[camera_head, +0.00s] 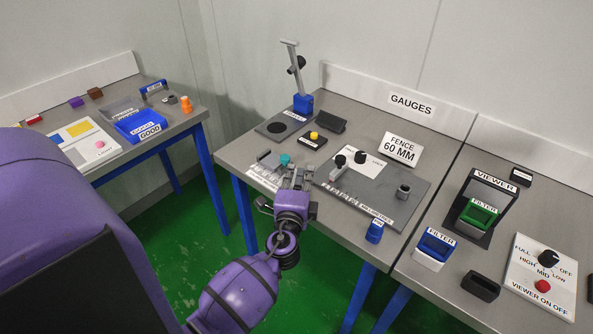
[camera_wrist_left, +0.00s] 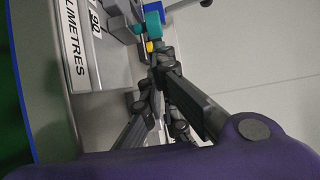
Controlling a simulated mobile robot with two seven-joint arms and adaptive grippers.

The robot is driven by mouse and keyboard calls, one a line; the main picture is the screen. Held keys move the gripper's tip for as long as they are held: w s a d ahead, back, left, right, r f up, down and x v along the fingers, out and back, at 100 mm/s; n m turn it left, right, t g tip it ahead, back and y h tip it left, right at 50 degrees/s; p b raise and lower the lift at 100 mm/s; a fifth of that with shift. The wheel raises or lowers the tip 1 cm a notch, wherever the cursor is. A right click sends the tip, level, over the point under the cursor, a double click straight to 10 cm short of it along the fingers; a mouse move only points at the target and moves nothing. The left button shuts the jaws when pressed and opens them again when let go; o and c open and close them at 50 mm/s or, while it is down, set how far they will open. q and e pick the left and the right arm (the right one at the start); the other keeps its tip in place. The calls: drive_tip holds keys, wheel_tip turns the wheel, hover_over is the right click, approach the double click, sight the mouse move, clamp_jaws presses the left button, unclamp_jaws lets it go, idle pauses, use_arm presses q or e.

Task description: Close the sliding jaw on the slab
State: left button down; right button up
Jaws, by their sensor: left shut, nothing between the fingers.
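A small measuring device with grey jaw blocks (camera_head: 268,159) and a white millimetre scale (camera_head: 263,178) sits near the front left edge of the gauges table. My left gripper (camera_head: 297,172) is shut and empty, just right of and in front of the teal piece. It hides part of the device. My right gripper is not in view.
A grey plate with a fence and millimetre scale (camera_head: 393,203) lies close to the right of my gripper. A black block with a yellow knob (camera_head: 314,139) and a blue-based stand (camera_head: 302,103) are behind. A small blue block (camera_head: 375,231) stands at the front edge.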

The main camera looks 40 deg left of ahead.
use_arm(q)
drive_tip(key=shift+w+a, duration=0.1)
drive_tip(key=shift+a, duration=0.3)
drive_tip(key=shift+w+a+f+b, duration=0.1)
drive_tip(key=shift+a+f+b, duration=0.1)
drive_tip(key=shift+a+b, duration=0.15)
drive_tip(key=shift+a+r, duration=0.15)
drive_tip(key=shift+a, duration=0.05)
drive_tip(key=shift+d, duration=0.15)
